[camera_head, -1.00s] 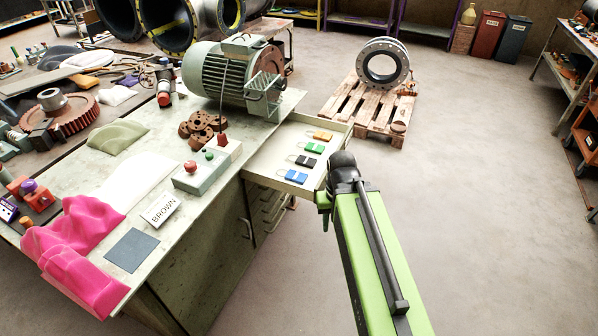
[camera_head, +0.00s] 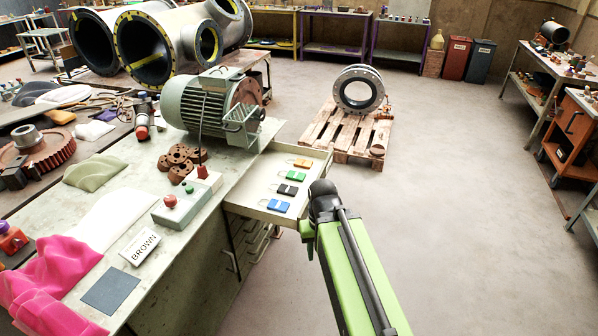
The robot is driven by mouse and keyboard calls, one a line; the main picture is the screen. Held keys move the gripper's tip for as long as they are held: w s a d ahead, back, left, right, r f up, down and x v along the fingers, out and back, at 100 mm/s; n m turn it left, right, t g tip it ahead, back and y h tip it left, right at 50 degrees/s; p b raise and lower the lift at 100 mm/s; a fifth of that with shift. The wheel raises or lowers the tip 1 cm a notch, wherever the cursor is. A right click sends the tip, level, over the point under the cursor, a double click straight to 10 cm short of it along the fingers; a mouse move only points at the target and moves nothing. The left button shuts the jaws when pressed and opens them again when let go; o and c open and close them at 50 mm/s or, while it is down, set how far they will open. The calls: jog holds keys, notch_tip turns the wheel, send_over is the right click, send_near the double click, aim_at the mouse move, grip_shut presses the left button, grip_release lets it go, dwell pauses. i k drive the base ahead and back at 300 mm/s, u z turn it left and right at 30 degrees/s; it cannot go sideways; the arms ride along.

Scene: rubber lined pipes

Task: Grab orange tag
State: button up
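The orange tag (camera_head: 302,163) lies at the far end of an open drawer (camera_head: 258,212). A green tag (camera_head: 296,176), a black tag (camera_head: 288,190) and a blue tag (camera_head: 278,206) lie in a row nearer than it. Each has a thin wire loop on its left. My green arm reaches up from the bottom right to the drawer's right side. My gripper (camera_head: 307,236) shows only in part, at the drawer's near right corner. The arm hides most of it, and its fingers cannot be made out. The orange tag is apart from it, farther back.
The drawer juts from a workbench (camera_head: 170,232) holding a motor (camera_head: 212,105), brown castings (camera_head: 181,158), a button box (camera_head: 187,198) and pink cloth (camera_head: 50,280). A pallet (camera_head: 345,135) with a flanged ring (camera_head: 359,90) stands behind.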

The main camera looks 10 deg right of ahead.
aim_at(301, 163)
jog(key=z, duration=4.6)
jog(key=i, duration=0.1)
jog(key=u, duration=2.5)
jog(key=i, duration=1.25)
jog(key=u, duration=3.8)
jog(key=i, duration=0.4)
jog(key=z, duration=0.35)
